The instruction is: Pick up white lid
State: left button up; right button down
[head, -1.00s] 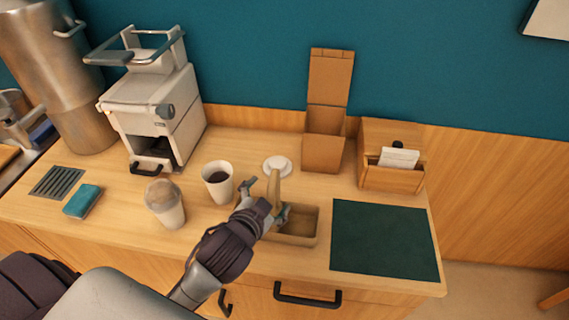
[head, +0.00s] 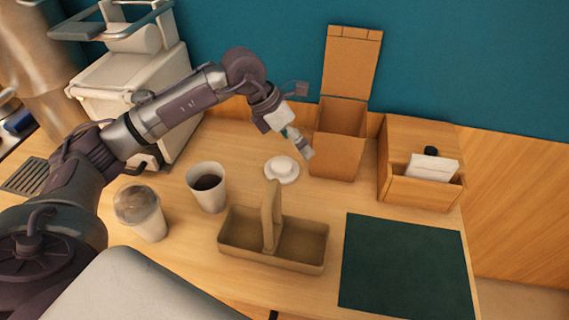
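The white lid (head: 282,169) lies flat on the wooden counter, right of the dark-filled white cup (head: 207,187) and behind the tan carrier. My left gripper (head: 303,120) is above and slightly right of the lid, in front of the open brown box. Its fingers look spread apart, with nothing visible between them. One fingertip is near the right side of the lid in the picture; I cannot tell its height above the counter. My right gripper is not in view.
The tan carrier (head: 228,240) with its upright handle stands in front of the lid. A clear-domed cup (head: 147,221) stands at left. The brown box (head: 337,154), wooden holder (head: 388,187) and dark green mat (head: 405,270) are at right.

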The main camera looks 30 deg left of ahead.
pick_arm(q)
jog(key=w+a+y, duration=0.1)
jog(key=a+y, duration=0.2)
jog(key=a, duration=0.5)
jog(key=p, duration=0.1)
send_over(281, 164)
jog(key=a, duration=0.1)
jog(key=shift+n+y, duration=0.3)
jog(key=shift+n, duration=0.1)
jog(key=f, duration=0.8)
jog(key=shift+s, duration=0.3)
jog(key=shift+f+p, duration=0.2)
jog(key=shift+p, duration=0.15)
jog(key=x, duration=0.1)
jog(key=p+x, duration=0.1)
jog(key=x, duration=0.2)
jog(key=shift+s+d+f+p, duration=0.25)
jog(key=shift+s+f+p, duration=0.05)
jog(key=shift+p, duration=0.05)
jog(key=shift+f, duration=0.15)
jog(key=c, duration=0.8)
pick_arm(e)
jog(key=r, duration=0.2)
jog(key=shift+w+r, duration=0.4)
